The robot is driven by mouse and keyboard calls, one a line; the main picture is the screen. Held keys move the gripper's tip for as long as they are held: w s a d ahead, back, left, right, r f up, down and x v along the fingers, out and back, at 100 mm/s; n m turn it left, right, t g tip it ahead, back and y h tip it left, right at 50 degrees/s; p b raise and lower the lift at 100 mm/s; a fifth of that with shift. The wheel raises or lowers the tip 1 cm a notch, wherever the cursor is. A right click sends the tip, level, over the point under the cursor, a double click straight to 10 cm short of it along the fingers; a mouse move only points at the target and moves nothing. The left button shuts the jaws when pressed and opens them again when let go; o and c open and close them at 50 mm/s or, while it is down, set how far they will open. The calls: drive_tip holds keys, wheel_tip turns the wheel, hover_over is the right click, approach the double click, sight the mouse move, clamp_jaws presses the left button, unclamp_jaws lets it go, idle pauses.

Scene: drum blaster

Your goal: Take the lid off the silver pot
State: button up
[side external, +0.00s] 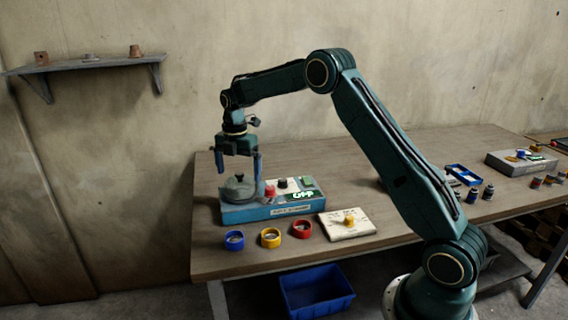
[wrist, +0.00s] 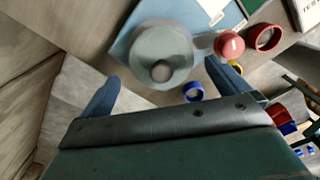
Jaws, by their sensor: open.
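The silver-grey pot (side external: 240,192) sits on the left end of a blue box (side external: 270,211) on the table. Its lid (wrist: 150,48) is on it, with a dark round knob (wrist: 161,71) in the middle. A red ball (wrist: 229,45) is at the end of a short arm beside the pot. My gripper (side external: 238,170) points down over the pot, open and empty, with its fingers apart on either side above the lid. In the wrist view the fingers (wrist: 162,92) stand left and right of the knob, a little below it in the picture.
Blue (side external: 234,240), yellow (side external: 270,237) and red (side external: 302,229) rings lie in front of the box. A pale board (side external: 347,223) with a yellow knob lies to their right. A green-white display (side external: 303,194) is on the box. A blue bin (side external: 316,291) is below the table edge.

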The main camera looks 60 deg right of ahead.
sight(239, 173)
drive_tip(key=shift+d+f, duration=0.1)
drive_tip(key=shift+f, duration=1.8)
drive_tip(key=shift+c, duration=0.4)
drive_tip(key=c, duration=0.9)
drive_tip(key=shift+r, duration=0.2)
wheel_tip(239, 173, up, 20)
drive_tip(key=shift+f, duration=0.15)
